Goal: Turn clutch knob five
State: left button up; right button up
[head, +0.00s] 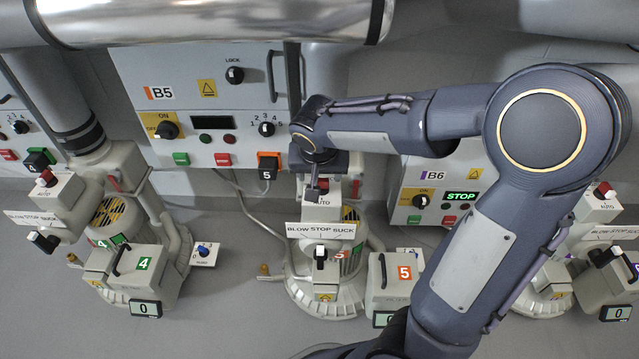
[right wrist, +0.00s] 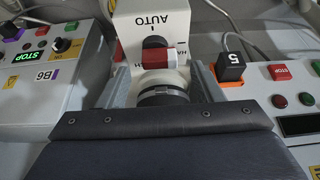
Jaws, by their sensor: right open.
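Blower five stands in the middle of the head view, with an orange label 5 (head: 404,272). On its upper white box (head: 332,199), marked AUTO, my right gripper (head: 314,186) hides the knob. In the right wrist view that knob (right wrist: 160,60) has a red-and-white handle with a black part, below the word AUTO. My right gripper (right wrist: 160,84) is open, its two grey fingers apart on either side of the knob's lower part. Whether they touch it cannot be told. A second knob (head: 320,254) sits below the BLOW STOP SUCK plate. No clutch label is readable.
Panel B5 (head: 190,118) stands behind, with a black plug (head: 268,168) in an orange socket. Blower four (head: 143,263) is at the left. Panel B6 (head: 410,200), with a green STOP display, is at the right, partly behind my right arm. Grey floor lies between the blowers.

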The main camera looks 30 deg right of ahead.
jog(key=shift+b+x, duration=0.35)
jog(key=shift+x, duration=1)
jog(key=c, duration=1)
